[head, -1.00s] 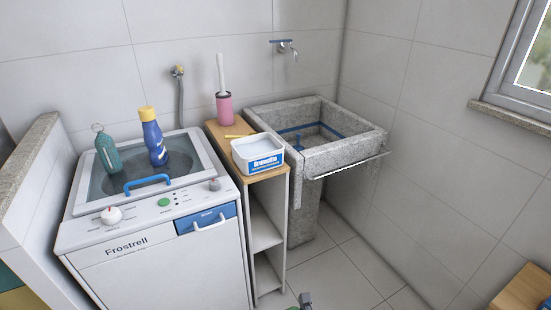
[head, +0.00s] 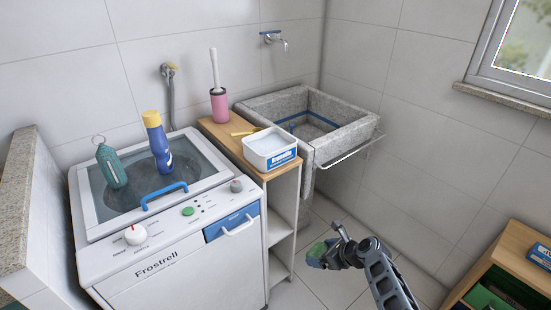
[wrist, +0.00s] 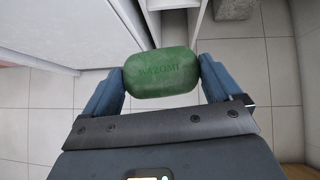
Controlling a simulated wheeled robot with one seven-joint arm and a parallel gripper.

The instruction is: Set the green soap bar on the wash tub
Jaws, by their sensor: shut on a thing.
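The green soap bar (wrist: 162,73) is held between the two fingers of my gripper (wrist: 162,80) in the wrist view, with lettering on its face. In the head view my gripper (head: 330,250) is low over the floor at the lower right, with the green soap bar (head: 317,251) at its tip. The wash tub (head: 312,120) is the grey stone basin against the back wall, above and behind my gripper. Its inside has a blue line, and a metal rail runs along its front right edge. The soap is apart from the tub.
A narrow wooden-topped shelf (head: 222,133) stands left of the tub, bearing a white tub-shaped box (head: 270,148) and a pink brush holder (head: 219,106). The washing machine (head: 170,262) is further left. A wooden shelf unit (head: 515,262) stands at the lower right. Floor between is clear.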

